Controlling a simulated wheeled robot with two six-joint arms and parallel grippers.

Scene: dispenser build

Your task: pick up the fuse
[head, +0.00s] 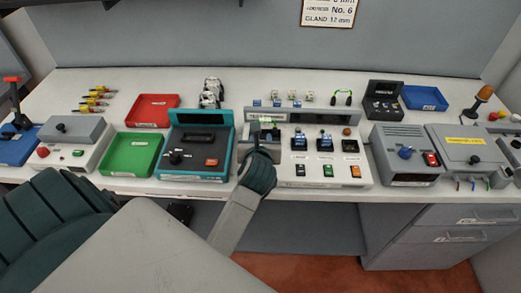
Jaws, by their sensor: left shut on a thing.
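My left gripper (258,138) is over the left end of the light grey control panel (285,181) in the middle of the bench. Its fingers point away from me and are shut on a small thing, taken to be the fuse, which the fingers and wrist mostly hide. A small green and grey part (266,121) shows just beyond the fingertips; I cannot tell whether it touches them. My right gripper is not in view.
A teal-framed device (222,148) stands close left of the gripper. Green (130,168) and red (139,108) trays lie further left, a blue tray (424,102) at back right. Switch modules (325,139) stand right of the gripper. Grey boxes (468,137) fill the right side.

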